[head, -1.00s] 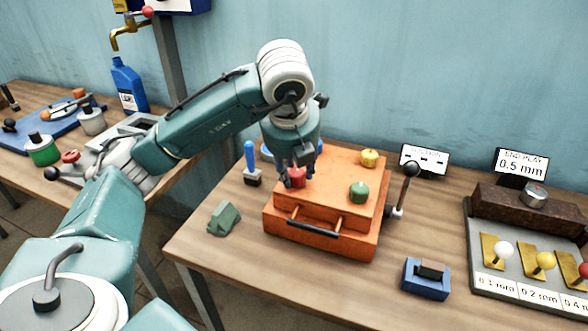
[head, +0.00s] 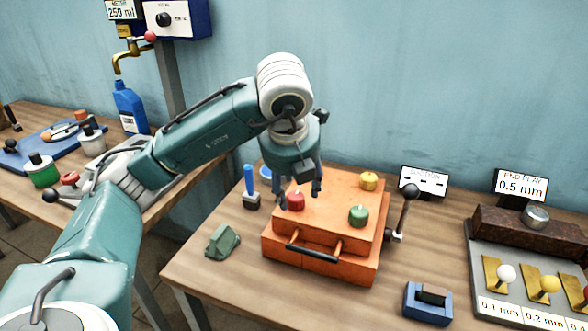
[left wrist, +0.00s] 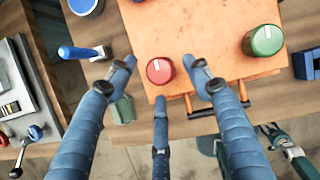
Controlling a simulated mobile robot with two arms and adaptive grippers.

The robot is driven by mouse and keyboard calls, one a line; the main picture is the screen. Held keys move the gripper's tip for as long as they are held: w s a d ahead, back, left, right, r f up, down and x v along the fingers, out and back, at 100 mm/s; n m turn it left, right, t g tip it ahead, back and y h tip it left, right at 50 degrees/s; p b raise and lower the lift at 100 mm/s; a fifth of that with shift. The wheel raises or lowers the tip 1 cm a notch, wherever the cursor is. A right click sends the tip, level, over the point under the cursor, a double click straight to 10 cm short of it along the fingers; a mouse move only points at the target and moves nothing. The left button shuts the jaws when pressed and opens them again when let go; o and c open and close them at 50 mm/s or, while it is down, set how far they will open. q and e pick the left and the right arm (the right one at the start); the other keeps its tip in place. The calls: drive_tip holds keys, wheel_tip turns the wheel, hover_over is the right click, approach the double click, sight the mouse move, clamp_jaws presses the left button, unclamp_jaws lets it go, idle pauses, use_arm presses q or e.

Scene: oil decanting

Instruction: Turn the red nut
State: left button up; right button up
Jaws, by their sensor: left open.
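The red nut (head: 295,201) is a round knob near the left front of the orange box's (head: 326,205) top. It also shows in the left wrist view (left wrist: 160,71), with a pale mark line on its top. My left gripper (head: 300,200) is open and points down over the nut, its fingers apart. In the left wrist view the fingers (left wrist: 164,85) lie around the nut without visibly gripping it.
A green nut (head: 359,215) and a yellow nut (head: 369,181) sit on the same box. A black-knobbed lever (head: 409,191) stands at its right. A blue-handled tool (head: 250,185) and a green block (head: 222,241) stand to the left. A blue block (head: 428,303) lies front right.

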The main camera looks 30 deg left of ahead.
use_arm(q)
drive_tip(key=v, duration=1)
drive_tip(key=shift+w, duration=0.2)
